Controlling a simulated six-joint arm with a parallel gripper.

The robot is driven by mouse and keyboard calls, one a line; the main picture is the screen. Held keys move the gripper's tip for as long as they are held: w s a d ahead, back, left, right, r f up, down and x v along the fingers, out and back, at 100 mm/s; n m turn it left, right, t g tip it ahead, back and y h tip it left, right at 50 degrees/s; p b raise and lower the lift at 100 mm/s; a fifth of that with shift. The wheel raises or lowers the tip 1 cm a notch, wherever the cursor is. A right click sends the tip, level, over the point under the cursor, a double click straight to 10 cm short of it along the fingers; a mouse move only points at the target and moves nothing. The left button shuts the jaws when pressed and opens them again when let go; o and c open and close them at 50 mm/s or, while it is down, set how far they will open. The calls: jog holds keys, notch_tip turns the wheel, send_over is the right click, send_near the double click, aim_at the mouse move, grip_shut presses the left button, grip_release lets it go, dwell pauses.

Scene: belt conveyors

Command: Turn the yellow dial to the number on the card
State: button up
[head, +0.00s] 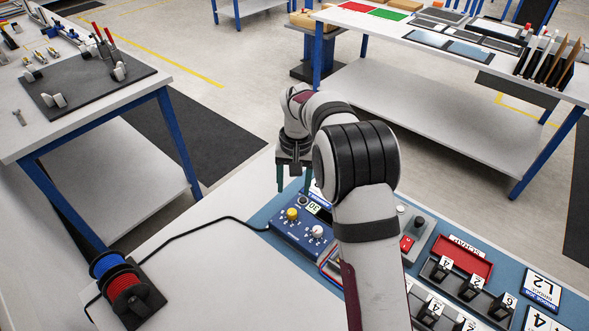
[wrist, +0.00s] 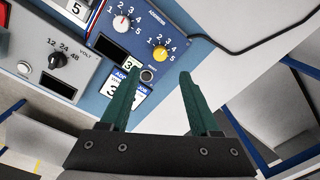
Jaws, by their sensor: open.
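The yellow dial (head: 292,213) sits on a blue box (head: 284,233) beside a white dial (head: 317,231). In the wrist view the yellow dial (wrist: 160,53) has numbers around it, and the white dial (wrist: 121,23) is up and left; the yellow dial's setting is too small to read. A card (wrist: 117,88) with a large number that looks like a 3 lies beside the box, partly hidden by my left finger. My gripper (wrist: 157,80) is open and empty, its fingers apart near the box's edge. In the head view my gripper (head: 294,182) is just behind the box.
A grey volt selector (wrist: 55,60) stands nearby. A black cable (head: 205,221) runs left to red and blue spools (head: 122,283). A red tray (head: 462,257) and black numbered holders are at right.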

notch_tip(320, 180, up, 6)
jog(key=shift+d+r, duration=0.15)
jog(key=shift+r, duration=0.05)
jog(key=s+d+r+m, duration=0.1)
jog(key=s+r, duration=0.2)
jog(key=s, duration=0.3)
jog(key=s+d+r, duration=0.1)
jog(key=s+r, duration=0.2)
jog(key=s, duration=0.2)
jog(key=s+f+m, duration=0.1)
jog(key=s+f, duration=0.1)
jog(key=s, duration=1)
jog(key=s+f+m+y, duration=0.1)
jog(key=s, duration=1.2)
jog(key=shift+f, duration=0.4)
